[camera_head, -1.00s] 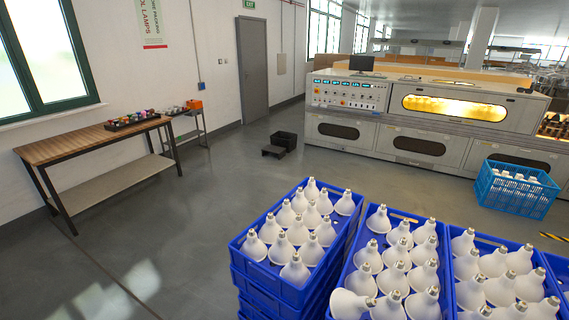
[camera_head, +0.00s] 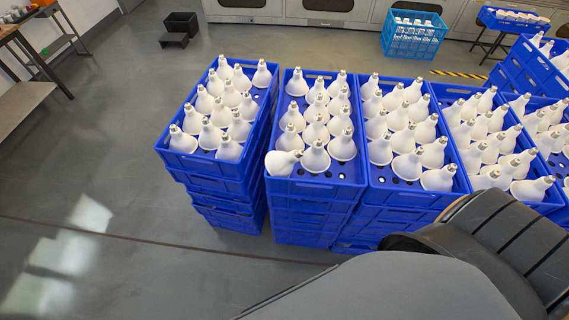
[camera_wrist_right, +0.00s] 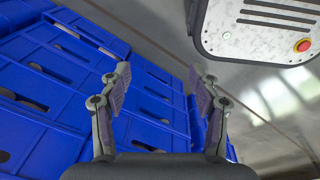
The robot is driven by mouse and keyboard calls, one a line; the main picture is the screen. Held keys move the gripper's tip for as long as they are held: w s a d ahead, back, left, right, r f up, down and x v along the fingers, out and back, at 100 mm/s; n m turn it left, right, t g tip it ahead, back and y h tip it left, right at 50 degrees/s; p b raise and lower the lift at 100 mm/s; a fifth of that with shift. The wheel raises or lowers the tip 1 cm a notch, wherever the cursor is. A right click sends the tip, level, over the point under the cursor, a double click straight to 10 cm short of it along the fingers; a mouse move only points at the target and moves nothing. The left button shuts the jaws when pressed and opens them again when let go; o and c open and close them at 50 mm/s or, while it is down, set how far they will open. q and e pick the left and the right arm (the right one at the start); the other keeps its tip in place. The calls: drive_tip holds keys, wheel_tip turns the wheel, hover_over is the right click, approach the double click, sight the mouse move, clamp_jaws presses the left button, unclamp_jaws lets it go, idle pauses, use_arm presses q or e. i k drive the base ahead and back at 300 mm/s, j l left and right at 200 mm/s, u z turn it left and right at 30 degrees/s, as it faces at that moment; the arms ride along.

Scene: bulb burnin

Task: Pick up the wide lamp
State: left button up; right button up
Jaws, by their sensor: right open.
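White reflector lamps with metal screw caps stand in rows in blue crates in the head view. My right gripper (camera_wrist_right: 160,78) is open and empty in the right wrist view, beside the blue sides of stacked crates (camera_wrist_right: 150,105). No lamp shows between its fingers. My left gripper is in no view.
The left crate (camera_head: 217,172) and third crate (camera_head: 405,196) also top stacks. More lamp crates (camera_head: 545,75) stand at the right. A light blue crate (camera_head: 412,45) and a black bin (camera_head: 181,24) are on the floor behind. The floor left of the stacks is clear.

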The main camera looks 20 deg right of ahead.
sight(279, 164)
drive_tip(key=i+j, duration=0.35)
drive_tip(key=j, duration=0.15)
drive_tip(key=i+j, duration=0.35)
drive_tip(key=j, duration=0.2)
drive_tip(key=i+j+z, duration=0.1)
drive_tip(key=z, duration=0.3)
drive_tip(key=j+z, duration=0.2)
drive_tip(key=z, duration=0.2)
drive_tip(key=i+j+z, duration=0.1)
drive_tip(key=z, duration=0.3)
drive_tip(key=j, duration=0.1)
